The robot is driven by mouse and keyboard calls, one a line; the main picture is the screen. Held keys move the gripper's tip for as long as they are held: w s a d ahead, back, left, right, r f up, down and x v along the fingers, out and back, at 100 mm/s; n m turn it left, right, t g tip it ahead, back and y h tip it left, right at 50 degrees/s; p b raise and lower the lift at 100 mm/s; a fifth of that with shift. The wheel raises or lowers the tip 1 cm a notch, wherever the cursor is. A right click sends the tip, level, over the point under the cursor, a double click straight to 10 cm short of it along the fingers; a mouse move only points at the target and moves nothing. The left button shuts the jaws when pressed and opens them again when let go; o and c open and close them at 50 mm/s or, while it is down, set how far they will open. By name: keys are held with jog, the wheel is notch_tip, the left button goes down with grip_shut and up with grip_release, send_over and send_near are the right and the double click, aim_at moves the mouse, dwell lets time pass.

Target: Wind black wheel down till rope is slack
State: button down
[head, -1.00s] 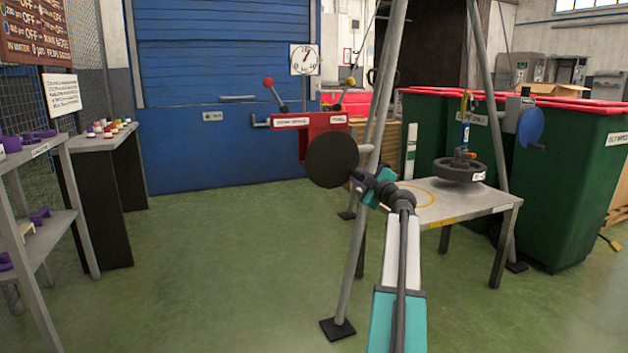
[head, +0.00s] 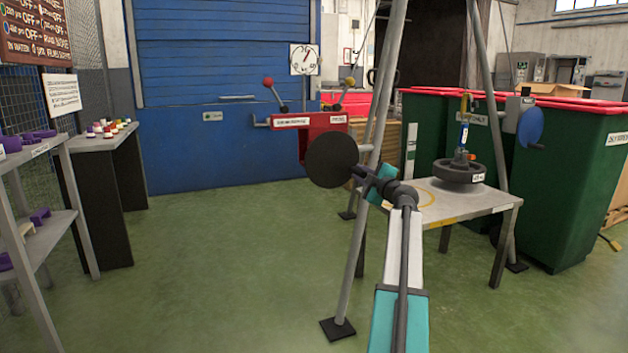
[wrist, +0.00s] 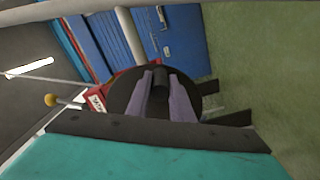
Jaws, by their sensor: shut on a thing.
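The black wheel (head: 326,162) is a round disc on the front of the red winch box (head: 340,123). My gripper (head: 360,172) reaches it from the right. In the wrist view, its two grey fingers (wrist: 160,98) are closed on the wheel's dark handle (wrist: 161,76), in front of the black disc. A dark round weight (head: 456,174) with a white label is over the grey table (head: 500,202). A blue-and-yellow hook piece (head: 464,132) stands above it. Whether the weight touches the tabletop, and whether the rope is taut, I cannot tell.
Tripod legs (head: 352,265) stand just right of the wheel, close to my arm. A blue disc with a handle (head: 530,125) is on the right leg. Green bins (head: 585,190) stand behind the table. A shelf (head: 50,190) is at the left. The floor between is clear.

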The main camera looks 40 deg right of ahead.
jog(key=shift+d+r+n, duration=0.25)
jog(key=shift+r+n, duration=0.45)
jog(key=shift+n, duration=0.1)
jog(key=shift+s, duration=0.1)
jog(key=c, duration=1.4)
grip_release()
jog(key=shift+o, duration=0.2)
jog(key=shift+s+a+f, duration=0.1)
jog(key=shift+s+a, duration=0.05)
jog(key=v, duration=0.7)
jog(key=shift+s, duration=0.3)
